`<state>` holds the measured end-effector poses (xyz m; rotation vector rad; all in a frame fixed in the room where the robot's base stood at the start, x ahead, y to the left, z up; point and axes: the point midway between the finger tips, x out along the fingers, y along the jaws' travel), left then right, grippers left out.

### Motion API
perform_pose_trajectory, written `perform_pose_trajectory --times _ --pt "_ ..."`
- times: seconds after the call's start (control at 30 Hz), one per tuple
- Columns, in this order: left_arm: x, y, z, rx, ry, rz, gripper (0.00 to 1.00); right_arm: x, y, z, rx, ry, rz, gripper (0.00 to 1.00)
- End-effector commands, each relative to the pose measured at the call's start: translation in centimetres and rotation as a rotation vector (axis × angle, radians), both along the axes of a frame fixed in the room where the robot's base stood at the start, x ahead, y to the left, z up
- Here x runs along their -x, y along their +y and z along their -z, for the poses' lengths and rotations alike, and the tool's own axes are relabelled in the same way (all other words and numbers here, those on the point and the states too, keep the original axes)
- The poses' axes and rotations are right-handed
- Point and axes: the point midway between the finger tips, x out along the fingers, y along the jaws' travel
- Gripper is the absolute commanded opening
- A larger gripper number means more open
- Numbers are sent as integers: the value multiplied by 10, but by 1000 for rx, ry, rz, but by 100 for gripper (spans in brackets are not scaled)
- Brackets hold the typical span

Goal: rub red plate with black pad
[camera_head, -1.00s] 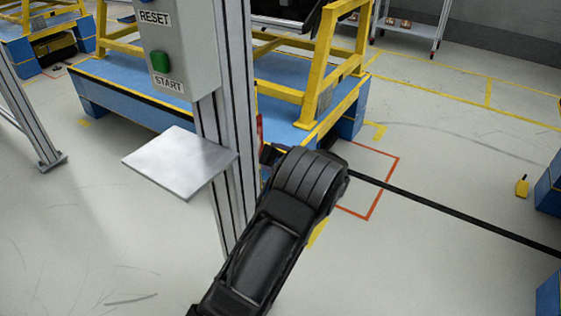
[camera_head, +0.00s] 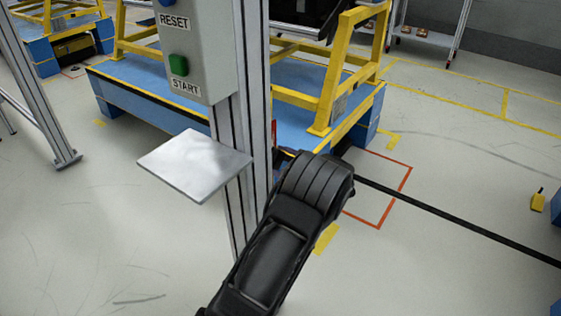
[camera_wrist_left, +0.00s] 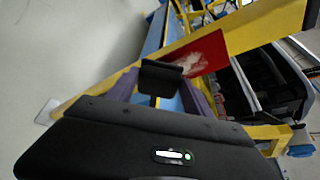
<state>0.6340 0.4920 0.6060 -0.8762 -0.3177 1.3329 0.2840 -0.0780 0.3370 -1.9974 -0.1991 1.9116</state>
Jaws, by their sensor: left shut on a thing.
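In the left wrist view, the red plate (camera_wrist_left: 205,52) stands with a whitish smudge on its face. My left gripper (camera_wrist_left: 158,92) is shut on the black pad (camera_wrist_left: 163,76), which is just beside the plate's lower left edge in the picture. I cannot tell whether pad and plate touch. Only a thin red sliver, likely the plate (camera_head: 274,132), shows beside the post. My right gripper is not in view.
A metal post with a control box (camera_head: 200,50) and a silver shelf (camera_head: 193,165) stands close to my left arm. Behind it is a blue platform (camera_head: 150,90) with a yellow frame (camera_head: 335,75). A black cable (camera_head: 450,215) crosses the open floor at right.

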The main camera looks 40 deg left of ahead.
Motion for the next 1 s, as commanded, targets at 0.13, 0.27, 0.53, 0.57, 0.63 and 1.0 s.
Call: perform_pose_trajectory --times 0.13,0.27,0.53,0.57,0.63,1.0 --pt "0 3 0 -1 0 -1 27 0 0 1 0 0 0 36" --pt "0 5 0 -1 0 -1 27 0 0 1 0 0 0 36" --pt "0 11 0 -1 0 -1 27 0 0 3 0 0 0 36" --pt "0 11 0 -1 0 -1 27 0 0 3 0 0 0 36" --pt "0 13 0 -1 0 -1 27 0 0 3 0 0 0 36" --pt "0 19 0 0 0 0 27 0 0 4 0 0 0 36"
